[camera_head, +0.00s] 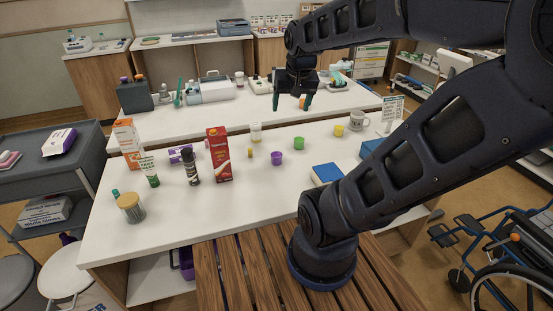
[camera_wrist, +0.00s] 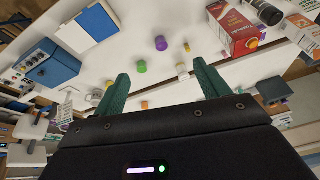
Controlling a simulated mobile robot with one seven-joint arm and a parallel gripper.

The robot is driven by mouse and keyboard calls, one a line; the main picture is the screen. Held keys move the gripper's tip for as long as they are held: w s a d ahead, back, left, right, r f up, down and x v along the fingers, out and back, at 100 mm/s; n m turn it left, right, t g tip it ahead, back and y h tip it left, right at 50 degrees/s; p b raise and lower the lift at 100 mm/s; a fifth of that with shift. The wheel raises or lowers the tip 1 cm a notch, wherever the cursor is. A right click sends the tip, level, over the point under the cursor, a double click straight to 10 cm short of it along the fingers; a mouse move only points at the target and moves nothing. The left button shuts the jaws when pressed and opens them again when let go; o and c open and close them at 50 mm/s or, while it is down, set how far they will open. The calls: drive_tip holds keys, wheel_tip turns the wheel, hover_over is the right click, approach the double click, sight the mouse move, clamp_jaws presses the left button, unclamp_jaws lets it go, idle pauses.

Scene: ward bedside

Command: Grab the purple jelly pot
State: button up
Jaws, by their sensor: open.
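The purple jelly pot (camera_head: 277,158) stands on the white table, left of and in front of a green pot (camera_head: 298,143). In the wrist view the purple pot (camera_wrist: 161,43) is beyond the fingers, roughly between their directions, with the green pot (camera_wrist: 141,66) close by. My gripper (camera_head: 292,102) is raised above the back part of the table, behind the purple pot and apart from it. Its two green fingers (camera_wrist: 160,84) are spread wide with nothing between them.
A red carton (camera_head: 219,155), a dark bottle (camera_head: 191,167) and a small yellow item (camera_head: 250,153) stand left of the pot. A blue box (camera_head: 327,174) lies to its right. A yellow pot (camera_head: 339,130) and a mug (camera_head: 358,121) stand back right. The table front is mostly clear.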

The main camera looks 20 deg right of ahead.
drive_tip(key=w+f+m+g, duration=0.2)
drive_tip(key=w+f+m, duration=0.3)
drive_tip(key=w+f, duration=0.45)
drive_tip(key=m+g+h, duration=0.1)
drive_tip(key=m, duration=0.5)
approach(277, 153)
drive_tip(key=shift+w+d+f, duration=0.15)
drive_tip(key=shift+w+f, duration=0.05)
drive_tip(key=shift+f, duration=1.5)
drive_tip(key=shift+w+d+f, duration=0.1)
drive_tip(key=shift+w+f, duration=0.05)
drive_tip(key=shift+f, duration=1.55)
drive_tip(key=shift+w+d+f, duration=0.15)
drive_tip(key=shift+w+f, duration=0.05)
drive_tip(key=shift+f, duration=1.5)
drive_tip(key=shift+c, duration=0.4)
drive_tip(key=c, duration=0.9)
drive_tip(key=shift+r, duration=0.1)
